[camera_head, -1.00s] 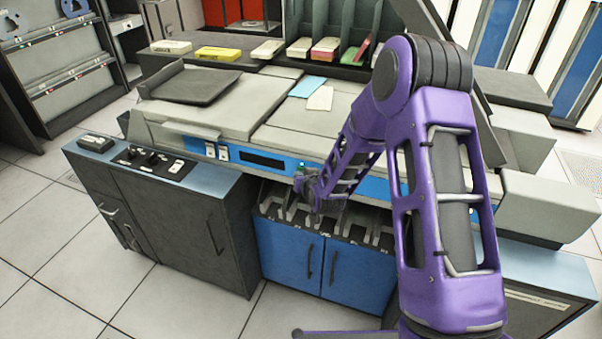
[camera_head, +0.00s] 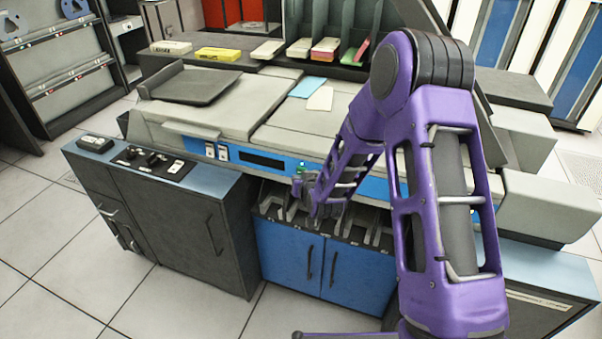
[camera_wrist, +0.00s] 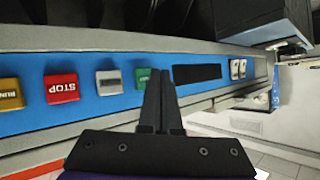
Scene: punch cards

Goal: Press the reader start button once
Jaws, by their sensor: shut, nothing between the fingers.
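The reader's blue control strip carries a row of square buttons in the wrist view. A green button (camera_wrist: 143,77) sits beside my gripper's fingers, which partly cover it; its lettering is not readable. To its left are a grey button (camera_wrist: 109,82), a red STOP button (camera_wrist: 61,87) and a yellow RUN button (camera_wrist: 9,94), lettered upside down. My gripper (camera_wrist: 160,70) is shut and empty, its tips just right of the green button in the picture. I cannot tell whether they touch the panel. In the head view my gripper (camera_head: 297,187) is at the blue strip.
A dark display window (camera_wrist: 197,73) and two white switches (camera_wrist: 238,69) lie right of the fingers. Below the strip are open card stackers (camera_head: 270,208) above blue cabinet doors (camera_head: 290,258). A side desk (camera_head: 165,215) stands at left. Cards (camera_head: 320,98) lie on the reader's top.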

